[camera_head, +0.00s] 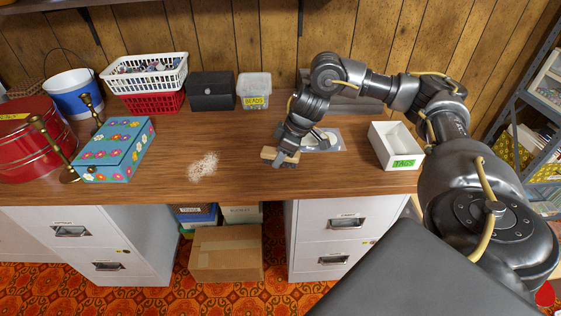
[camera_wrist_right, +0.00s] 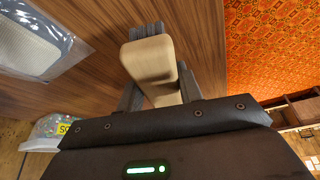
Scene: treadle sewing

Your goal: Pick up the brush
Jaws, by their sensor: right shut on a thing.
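The brush is a pale wooden block with dark bristles. In the head view the brush (camera_head: 267,153) is at the front middle of the wooden table (camera_head: 235,180), partly covered by my right gripper (camera_head: 284,158). In the right wrist view the wooden back of the brush (camera_wrist_right: 150,60) lies between the two fingers of my right gripper (camera_wrist_right: 160,90), which is shut on it. Its bristles point away from the palm. I cannot tell whether the brush touches the table. My left gripper is in neither view.
Pale crumbs or powder (camera_head: 203,165) lie left of the brush. A clear plastic packet (camera_head: 330,142) lies behind my gripper. A white TAGS box (camera_head: 395,150) stands to the right. A floral box (camera_head: 112,152), red tin (camera_head: 35,140), blue-and-white bucket (camera_head: 75,92) and baskets (camera_head: 148,82) fill the left.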

